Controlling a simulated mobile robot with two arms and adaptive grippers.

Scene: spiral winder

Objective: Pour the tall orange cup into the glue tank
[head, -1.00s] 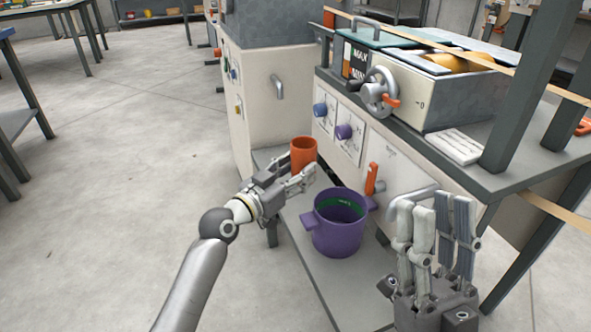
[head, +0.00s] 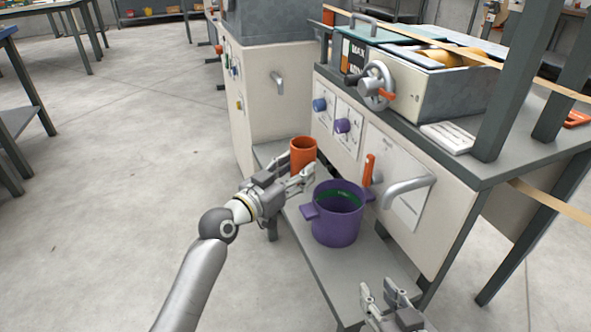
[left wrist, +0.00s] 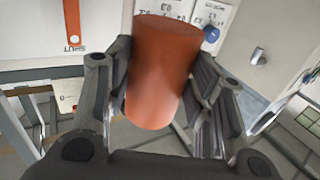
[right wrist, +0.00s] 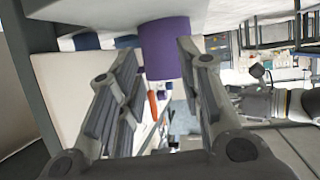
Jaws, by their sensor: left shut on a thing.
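My left gripper (head: 298,170) is shut on the tall orange cup (head: 303,152), which is upright beside the machine. The left wrist view shows the orange cup (left wrist: 162,70) between both fingers. The cup's contents are hidden. A grey box (head: 450,92) with a handwheel, on the machine's top, looks like the glue tank; a yellow-orange part shows in its opening. A MAX/MIN panel (head: 354,58) is beside it. My right gripper (head: 381,288) is open and empty at the lower edge of the head view, apart from everything.
A purple two-handled pot (head: 337,225) stands on the low grey shelf (head: 340,275); green shows inside it. A post (head: 515,80) rises on the right.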

